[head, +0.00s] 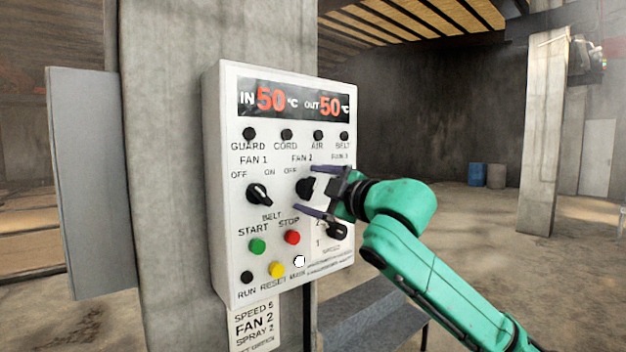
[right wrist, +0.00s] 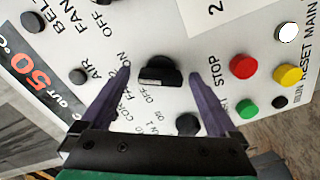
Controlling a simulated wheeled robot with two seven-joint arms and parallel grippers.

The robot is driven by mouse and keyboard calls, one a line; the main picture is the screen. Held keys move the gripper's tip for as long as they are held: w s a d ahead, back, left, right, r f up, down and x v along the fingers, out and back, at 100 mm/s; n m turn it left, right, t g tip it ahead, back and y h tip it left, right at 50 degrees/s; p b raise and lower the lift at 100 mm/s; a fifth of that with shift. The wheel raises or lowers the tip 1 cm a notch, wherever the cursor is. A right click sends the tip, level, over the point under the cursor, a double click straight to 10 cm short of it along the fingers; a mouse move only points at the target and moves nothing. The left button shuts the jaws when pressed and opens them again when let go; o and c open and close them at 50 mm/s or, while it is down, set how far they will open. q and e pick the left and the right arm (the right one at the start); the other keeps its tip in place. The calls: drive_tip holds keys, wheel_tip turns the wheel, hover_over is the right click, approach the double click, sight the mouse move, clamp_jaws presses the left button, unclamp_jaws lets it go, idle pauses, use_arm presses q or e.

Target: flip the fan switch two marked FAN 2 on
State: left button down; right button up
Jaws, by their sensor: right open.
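The FAN 2 switch is a black rotary knob (head: 305,187) in the middle row of the white control panel (head: 216,180). My right gripper (head: 308,189) is open in front of the panel, one purple finger above the knob and one below. In the right wrist view the knob (right wrist: 160,72) sits between the two open fingertips (right wrist: 159,74), with a visible gap on each side. The knob's exact setting is hard to read, as its labels are partly covered. My left gripper is not in view.
The FAN 1 knob (head: 259,194) is to the left. A black selector (head: 337,230) is at lower right, close to my gripper. Green (head: 257,246), red (head: 292,237) and yellow (head: 277,270) buttons are below. The panel hangs on a concrete pillar (head: 165,200).

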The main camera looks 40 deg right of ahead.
drive_tip(key=shift+a, duration=0.15)
drive_tip(key=c, duration=1.3)
drive_tip(key=shift+m, duration=1.1)
drive_tip(key=shift+c, duration=0.4)
drive_tip(key=o, duration=1.4)
drive_tip(key=s+b, duration=0.4)
drive_tip(key=s, duration=0.1)
drive_tip(key=shift+f+b, duration=0.35)
drive_tip(key=shift+f, duration=0.05)
drive_tip(key=b, duration=0.4)
approach(311, 192)
drive_tip(key=s, duration=0.5)
drive_tip(key=shift+r, duration=0.4)
drive_tip(key=shift+w, duration=0.1)
